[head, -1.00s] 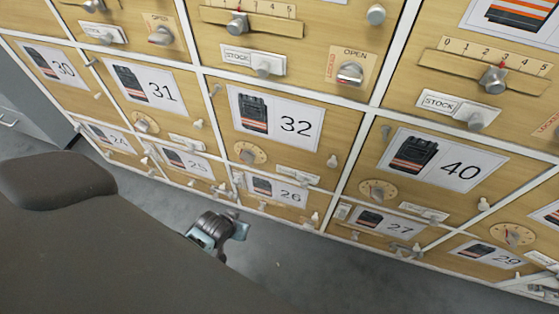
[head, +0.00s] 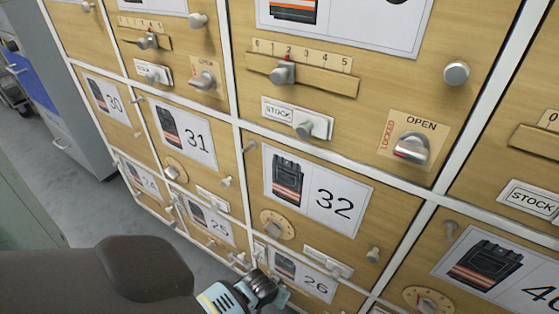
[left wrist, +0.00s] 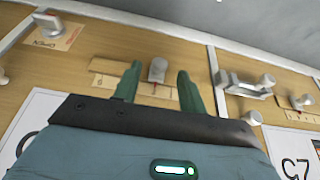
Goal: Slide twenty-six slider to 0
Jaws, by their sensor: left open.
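Door 26 (head: 304,277) is low in the head view. Its lower part is cut off by the frame edge and my arm, so its slider is not seen there. My left gripper (head: 264,290) is in front of that door's left edge. In the left wrist view, the open green fingers of my left gripper (left wrist: 159,72) stand on either side of a grey slider knob (left wrist: 157,68) with a red pointer. The knob sits on a wooden track beside a pale scale strip (left wrist: 166,91). I cannot read the scale or tell whether the fingers touch the knob. My right gripper is out of view.
Door 32 (head: 340,180), with a dial (head: 277,224), is above door 26. In the left wrist view, a lock plate (left wrist: 52,33) is at the left and a latch (left wrist: 250,85) is close to the right finger. Grey floor (head: 90,200) is open at the left.

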